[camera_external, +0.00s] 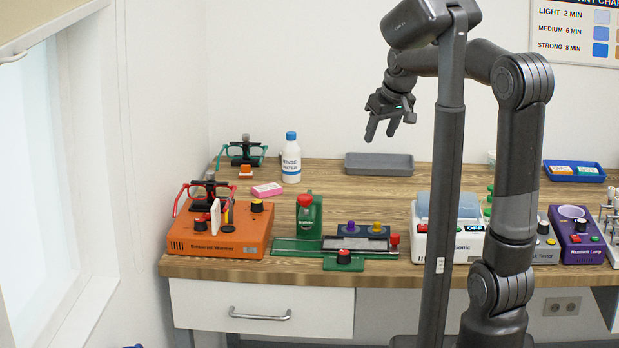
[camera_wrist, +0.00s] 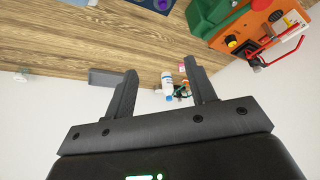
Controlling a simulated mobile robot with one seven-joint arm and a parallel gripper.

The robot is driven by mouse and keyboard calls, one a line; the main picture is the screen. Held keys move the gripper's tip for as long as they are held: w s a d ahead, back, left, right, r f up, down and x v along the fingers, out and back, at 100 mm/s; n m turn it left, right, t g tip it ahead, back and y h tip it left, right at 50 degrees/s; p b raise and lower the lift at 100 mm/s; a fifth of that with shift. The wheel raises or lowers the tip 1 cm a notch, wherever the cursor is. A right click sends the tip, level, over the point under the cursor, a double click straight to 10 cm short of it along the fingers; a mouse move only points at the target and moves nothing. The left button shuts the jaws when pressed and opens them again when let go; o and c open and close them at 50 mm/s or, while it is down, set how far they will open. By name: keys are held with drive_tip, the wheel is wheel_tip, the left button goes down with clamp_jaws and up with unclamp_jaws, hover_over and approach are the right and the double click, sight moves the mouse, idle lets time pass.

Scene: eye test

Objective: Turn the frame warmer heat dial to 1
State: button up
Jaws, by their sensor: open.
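The orange frame warmer (camera_external: 255,235) sits at the left end of the wooden bench, with lettering on its front. A black dial (camera_external: 257,206) stands on its top right; its setting is too small to read. A second dark knob (camera_external: 200,224) is near its front left. Glasses with a red frame (camera_external: 187,192) rest on its stand. In the wrist view the warmer (camera_wrist: 245,27) shows at the upper right, partly behind a green device. My gripper (camera_external: 381,132) is open and empty, high above the bench, right of the warmer and well apart from it; its fingers (camera_wrist: 160,72) also show in the wrist view.
A green press (camera_external: 310,216) with a red knob stands right of the warmer. A pink block (camera_external: 267,189), a white bottle (camera_external: 291,160) and teal glasses (camera_external: 243,150) are behind. A grey tray (camera_external: 379,163) lies at the back. The air around my gripper is clear.

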drive_tip(key=a+f+n+g+y, duration=0.1)
drive_tip(key=a+f+n, duration=0.1)
drive_tip(key=a, duration=0.8)
drive_tip(key=a+f+n+g, duration=0.1)
drive_tip(key=a+f+n, duration=0.1)
drive_tip(key=a, duration=0.7)
drive_tip(key=n+g, duration=0.1)
drive_tip(key=n, duration=0.3)
approach(201, 220)
drive_tip(key=shift+y, duration=0.3)
drive_tip(key=x, duration=0.8)
drive_tip(key=shift+w+f, duration=0.15)
drive_tip(key=shift+f, duration=0.25)
drive_tip(key=shift+d, duration=0.1)
drive_tip(key=shift+c, duration=0.3)
drive_tip(key=c, duration=0.9)
